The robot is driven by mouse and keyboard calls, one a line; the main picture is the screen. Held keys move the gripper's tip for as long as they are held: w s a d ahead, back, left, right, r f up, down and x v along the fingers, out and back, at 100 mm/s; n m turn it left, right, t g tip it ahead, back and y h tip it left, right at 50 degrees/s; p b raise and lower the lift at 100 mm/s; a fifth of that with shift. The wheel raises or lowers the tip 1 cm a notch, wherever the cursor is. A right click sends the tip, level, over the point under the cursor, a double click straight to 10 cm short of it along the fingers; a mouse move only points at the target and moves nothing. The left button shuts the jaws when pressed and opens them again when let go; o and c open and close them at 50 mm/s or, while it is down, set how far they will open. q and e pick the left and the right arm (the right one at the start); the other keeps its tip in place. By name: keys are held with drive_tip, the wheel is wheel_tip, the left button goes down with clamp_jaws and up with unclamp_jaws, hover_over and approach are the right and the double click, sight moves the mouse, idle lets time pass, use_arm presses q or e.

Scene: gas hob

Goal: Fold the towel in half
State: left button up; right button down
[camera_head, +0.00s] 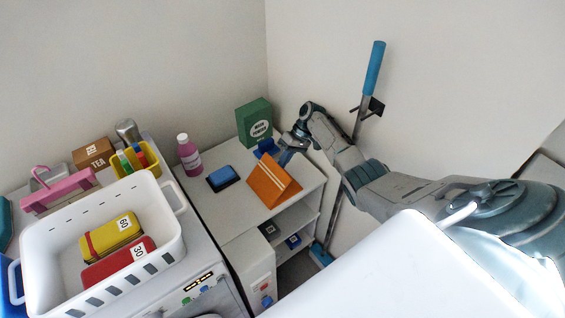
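The orange towel (268,187) with a pale stripe is on the white shelf top, right of the middle. It looks bent into a raised, tent-like shape with a ridge, its right part sloping down. My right arm comes in from the right, and my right gripper (280,150) is just behind the towel's upper edge. I cannot tell whether it touches the towel, and its fingertips are too small and partly hidden to show whether they are open or shut. My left gripper is not in view.
The white shelf top (225,206) also holds a pink bottle (189,157), a blue-and-black item (223,178) and a green box (254,123). A white basket (60,262) with yellow and red boxes stands left. A blue-handled tool (374,68) leans on the wall.

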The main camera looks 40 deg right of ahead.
drive_tip(key=c, duration=1.6)
unclamp_jaws()
drive_tip(key=shift+r, duration=0.1)
drive_tip(key=s+a+r, duration=0.2)
drive_tip(key=s+a, duration=0.2)
drive_tip(key=s, duration=0.2)
drive_tip(key=s+a+r+b, duration=0.1)
drive_tip(key=s+a+r, duration=0.2)
drive_tip(key=s, duration=0.4)
drive_tip(key=shift+s+a, duration=0.2)
drive_tip(key=shift+a, duration=0.65)
